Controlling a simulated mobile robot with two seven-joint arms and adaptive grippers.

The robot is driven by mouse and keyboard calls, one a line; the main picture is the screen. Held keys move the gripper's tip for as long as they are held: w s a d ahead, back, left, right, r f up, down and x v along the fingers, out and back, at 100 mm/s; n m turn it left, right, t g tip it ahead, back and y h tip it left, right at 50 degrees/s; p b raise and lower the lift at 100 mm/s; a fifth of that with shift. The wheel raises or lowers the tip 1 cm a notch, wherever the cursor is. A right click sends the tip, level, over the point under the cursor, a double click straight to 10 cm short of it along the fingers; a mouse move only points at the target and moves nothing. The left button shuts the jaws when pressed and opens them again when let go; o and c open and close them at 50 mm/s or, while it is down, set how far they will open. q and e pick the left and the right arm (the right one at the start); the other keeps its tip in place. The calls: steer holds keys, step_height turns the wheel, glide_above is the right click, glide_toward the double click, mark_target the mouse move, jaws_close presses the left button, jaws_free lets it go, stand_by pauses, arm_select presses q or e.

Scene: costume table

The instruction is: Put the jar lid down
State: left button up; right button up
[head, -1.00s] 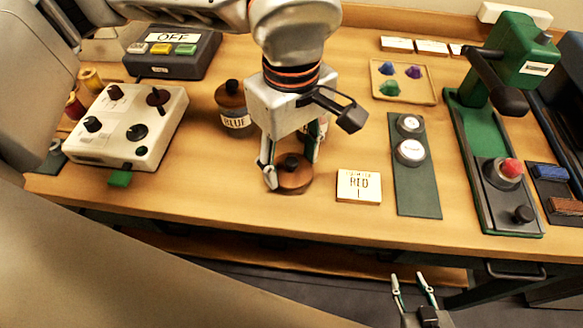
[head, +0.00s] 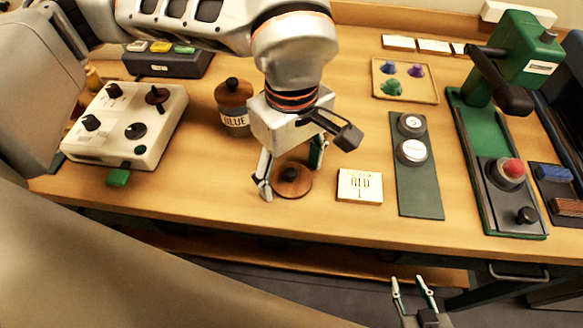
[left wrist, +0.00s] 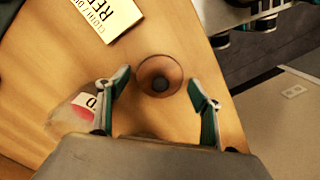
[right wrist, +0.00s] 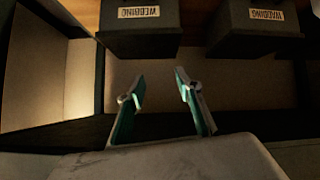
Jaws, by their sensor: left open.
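The jar lid (head: 293,183), a round brown wooden disc with a dark knob, lies flat on the table near its front edge. It also shows in the left wrist view (left wrist: 149,74). My left gripper (head: 291,172) is open, with one finger on each side of the lid. In the left wrist view its fingertips (left wrist: 159,84) stand apart from the lid's rim. My right gripper (head: 409,281) is open and empty, below the table's front.
A card reading RED (head: 360,186) lies just right of the lid. A cream control box (head: 125,125) is at left, and a dark green strip (head: 417,180) with two white-topped pieces at right.

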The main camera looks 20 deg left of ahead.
mark_target(291, 172)
arm_select(q)
step_height(291, 172, up, 12)
steer(key=p, duration=0.1)
steer(key=shift+r, duration=0.15)
stand_by(0.3)
stand_by(0.3)
